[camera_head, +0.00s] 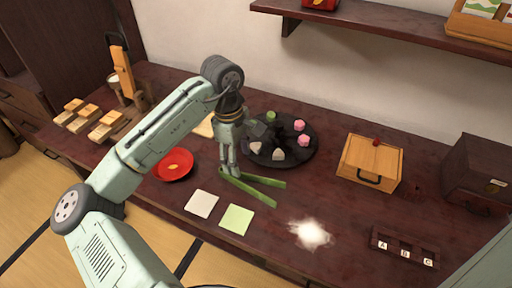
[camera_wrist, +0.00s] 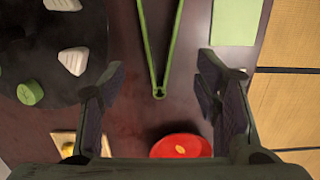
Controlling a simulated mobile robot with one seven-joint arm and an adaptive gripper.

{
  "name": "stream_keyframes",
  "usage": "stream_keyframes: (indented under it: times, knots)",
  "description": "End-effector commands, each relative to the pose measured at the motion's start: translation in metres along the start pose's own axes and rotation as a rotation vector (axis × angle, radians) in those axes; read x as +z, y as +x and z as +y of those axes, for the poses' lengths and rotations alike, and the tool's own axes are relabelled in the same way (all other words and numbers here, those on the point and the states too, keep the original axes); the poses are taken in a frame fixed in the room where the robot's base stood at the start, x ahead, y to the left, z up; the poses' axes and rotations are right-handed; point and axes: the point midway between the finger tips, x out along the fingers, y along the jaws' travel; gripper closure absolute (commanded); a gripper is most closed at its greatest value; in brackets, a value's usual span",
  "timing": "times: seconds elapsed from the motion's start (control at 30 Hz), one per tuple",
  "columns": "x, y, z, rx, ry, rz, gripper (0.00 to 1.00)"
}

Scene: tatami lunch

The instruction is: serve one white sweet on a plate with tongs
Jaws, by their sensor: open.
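My gripper (camera_wrist: 165,105) is open and empty, pointing down over the table. It also shows in the head view (camera_head: 232,172), by the hinge end of the green tongs (camera_head: 254,184). The tongs lie on the table in a V and also show in the wrist view (camera_wrist: 158,55), ahead of the fingers. A round dark platter (camera_head: 262,155) holds white sweets, such as one white sweet (camera_head: 279,154), plus pink sweets (camera_head: 303,140) and a green sweet (camera_head: 271,116). A red plate (camera_head: 173,165) with a gold mark lies left of my gripper; in the wrist view it is the red disc (camera_wrist: 181,146).
A white square (camera_head: 201,203) and a pale green square (camera_head: 236,219) lie at the table's front. A wooden box (camera_head: 369,163), a lettered rack (camera_head: 404,248) and a dark box (camera_head: 478,172) stand right. Wooden blocks (camera_head: 104,128) and a tall wooden stand (camera_head: 122,72) are left.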

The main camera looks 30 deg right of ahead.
Motion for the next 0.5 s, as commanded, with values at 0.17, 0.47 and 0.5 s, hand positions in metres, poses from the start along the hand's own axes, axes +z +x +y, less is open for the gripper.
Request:
stream_keyframes:
  times: [0.17,0.47,0.5]
  knots:
    - [-0.001,0.021,0.0,0.001,0.001,0.001,0.43]
    - [0.0,0.058,0.0,-0.001,0.001,-0.003,0.43]
    - [0.001,0.064,0.0,-0.001,0.001,-0.003,0.43]
